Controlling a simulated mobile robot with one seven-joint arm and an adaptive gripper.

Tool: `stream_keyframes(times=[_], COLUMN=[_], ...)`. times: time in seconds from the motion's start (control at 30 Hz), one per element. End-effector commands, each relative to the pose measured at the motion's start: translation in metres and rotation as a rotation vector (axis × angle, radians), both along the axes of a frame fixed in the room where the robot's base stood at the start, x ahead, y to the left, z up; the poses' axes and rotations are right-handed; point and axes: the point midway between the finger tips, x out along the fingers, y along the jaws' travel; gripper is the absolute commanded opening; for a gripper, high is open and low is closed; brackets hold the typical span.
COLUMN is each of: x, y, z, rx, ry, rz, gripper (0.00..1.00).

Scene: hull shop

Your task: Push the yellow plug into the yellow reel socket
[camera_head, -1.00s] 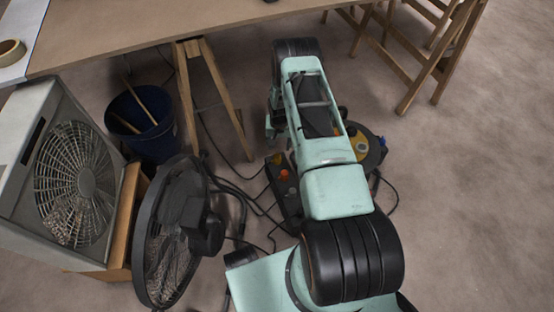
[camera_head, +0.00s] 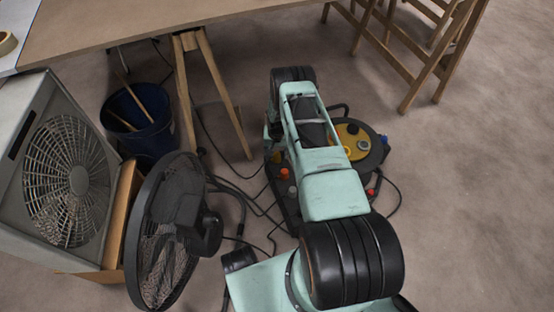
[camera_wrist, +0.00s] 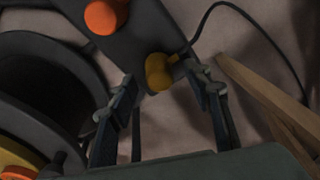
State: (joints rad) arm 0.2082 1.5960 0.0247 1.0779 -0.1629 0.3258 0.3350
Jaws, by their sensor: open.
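The yellow plug (camera_wrist: 158,72) shows in the wrist view at the end of a dark socket strip (camera_wrist: 140,35), with a black cable running off to its right. My gripper (camera_wrist: 163,92) is open, its two fingers apart on either side of the plug in the picture; I cannot tell whether either touches it. The cable reel (camera_head: 372,160) stands on the floor right of my arm in the head view, its yellow face up with a dark knob. Part of the reel also shows at the left of the wrist view (camera_wrist: 50,105). My arm hides the gripper in the head view.
An orange plug (camera_wrist: 105,14) sits on the same strip. Loose cables cross the floor near a black fan (camera_head: 172,232). A trestle leg (camera_head: 224,95), a blue bucket (camera_head: 140,130) and a box fan (camera_head: 65,185) stand left. Floor at the right is open.

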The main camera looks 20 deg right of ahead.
Motion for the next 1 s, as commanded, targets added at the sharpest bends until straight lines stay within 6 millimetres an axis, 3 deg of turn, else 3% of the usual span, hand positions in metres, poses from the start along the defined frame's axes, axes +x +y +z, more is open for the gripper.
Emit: stream_keyframes(times=[0.03,0.13,0.53,0.9,1.0], x=[0.0011,0.0031,0.0032,0.0032,0.0034], y=[-0.001,-0.0018,-0.0021,-0.002,-0.0021], z=[-0.0114,-0.0183,-0.0188,-0.0187,-0.0185], rx=[0.0,0.0,-0.001,-0.001,0.0], ry=[-0.001,-0.003,-0.002,-0.002,-0.002], rz=[-0.001,-0.001,-0.001,-0.001,-0.001], gripper=[0.46,0.46,0.45,0.04,0.04])
